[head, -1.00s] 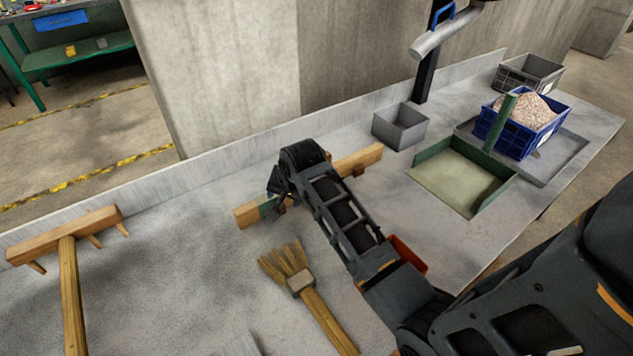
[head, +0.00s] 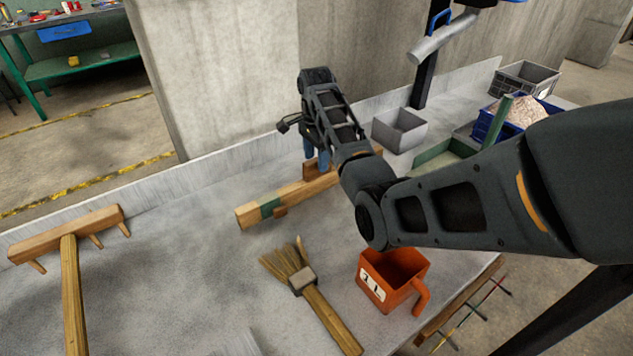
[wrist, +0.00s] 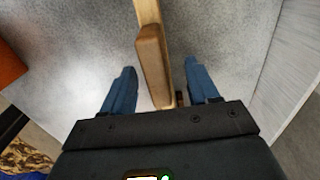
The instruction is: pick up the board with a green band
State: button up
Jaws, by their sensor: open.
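The board with a green band (head: 292,198) is a long wooden bar on the grey table, lying diagonally. Its green band (head: 270,207) is near its left end, with small brown wooden pieces along its side. My gripper (head: 317,160) is over the board's middle part, right of the band, pointing down with its blue fingers. In the wrist view the board (wrist: 148,12) runs between the open fingers of my gripper (wrist: 160,70), with a raised brown piece (wrist: 152,65) on it. I cannot tell how far down the fingers reach. My arm hides part of the board's right end.
A brush (head: 318,305) and an orange mug-like container (head: 393,278) are in front of the board. A wooden rake (head: 70,235) lies at left. A grey bin (head: 399,128), a green tray (head: 440,152) and a blue crate (head: 550,112) stand at right. A low wall edges the back.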

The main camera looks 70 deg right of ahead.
aim_at(317, 172)
jog(key=f, duration=0.5)
jog(key=shift+s+f+p, duration=0.25)
jog(key=shift+f+p, duration=0.05)
jog(key=shift+c, duration=0.3)
grip_shut()
jog(key=shift+r, duration=0.1)
dwell(0.7)
